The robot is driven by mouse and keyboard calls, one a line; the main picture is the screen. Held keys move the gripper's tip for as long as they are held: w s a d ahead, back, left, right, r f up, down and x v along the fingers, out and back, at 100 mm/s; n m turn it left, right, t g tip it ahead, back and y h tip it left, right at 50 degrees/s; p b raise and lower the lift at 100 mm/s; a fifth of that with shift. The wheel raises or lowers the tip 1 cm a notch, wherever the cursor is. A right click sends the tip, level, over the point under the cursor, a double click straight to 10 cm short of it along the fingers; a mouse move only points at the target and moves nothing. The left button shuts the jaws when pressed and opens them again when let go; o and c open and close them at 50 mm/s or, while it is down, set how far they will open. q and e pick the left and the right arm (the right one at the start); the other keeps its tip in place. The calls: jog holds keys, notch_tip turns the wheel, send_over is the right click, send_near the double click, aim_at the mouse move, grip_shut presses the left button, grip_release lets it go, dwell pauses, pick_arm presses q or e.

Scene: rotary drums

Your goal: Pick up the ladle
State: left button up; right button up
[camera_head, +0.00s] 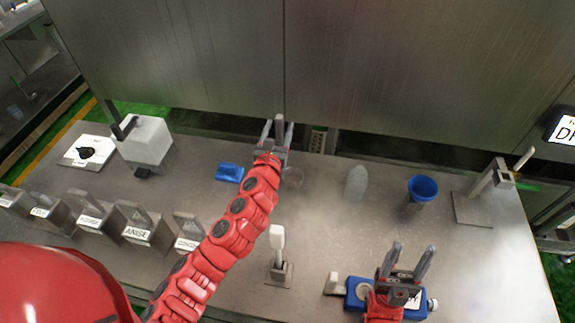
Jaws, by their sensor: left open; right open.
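No bowl of a ladle shows plainly. An upright white-handled tool (277,238) stands in a small metal holder (280,274) at the front middle of the table; I cannot tell whether it is the ladle. Another pale stick (523,159) sits at the top of a metal stand (478,200) on the right. My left gripper (277,128) is open and empty near the back of the table, beyond the white-handled tool. My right gripper (412,252) is open and over a blue device (357,300) at the front right, right of the tool.
A blue cup (422,188) and a translucent bottle-like object (356,183) stand at the back right. A blue block (229,173) lies left of my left gripper. A white box (146,144), a scale (87,151) and labelled bins (140,229) are at the left. A metal wall (400,70) closes the back.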

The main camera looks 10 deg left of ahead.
pick_arm(q)
jog(key=w, duration=0.3)
jog(key=shift+w+d, duration=0.1)
grip_shut()
dwell(1.4)
